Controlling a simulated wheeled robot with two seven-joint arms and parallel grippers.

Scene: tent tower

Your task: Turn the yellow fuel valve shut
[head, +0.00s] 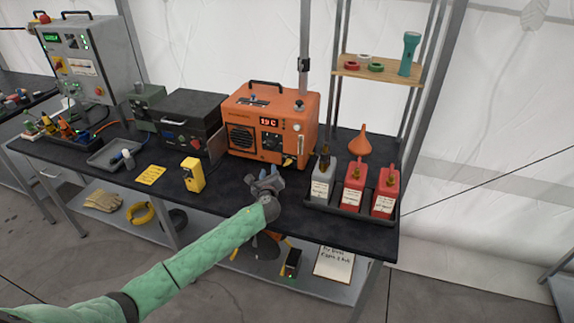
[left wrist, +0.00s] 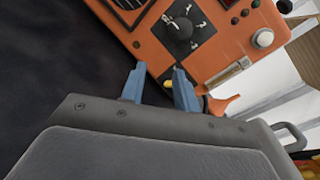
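The orange heater box (head: 240,110) stands on the dark bench, with a lit red display and a black dial on its front. A small yellow piece, apparently the fuel valve (head: 288,161), is low on its right front. My left gripper (head: 264,176) is in front of the heater, just left of and below the valve. In the left wrist view its two blue fingers (left wrist: 157,72) are apart with nothing between them. The heater front (left wrist: 150,45) lies beyond them. Only a bit of the yellow valve (left wrist: 198,89) shows beside the right finger; its handle angle is unclear. My right gripper is out of view.
A black tray with a grey bottle (head: 322,180) and red bottles (head: 353,186) stands right of my gripper. An orange funnel (head: 359,142) is behind it. A yellow meter (head: 192,175) stands to the left. The bench between meter and gripper looks clear.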

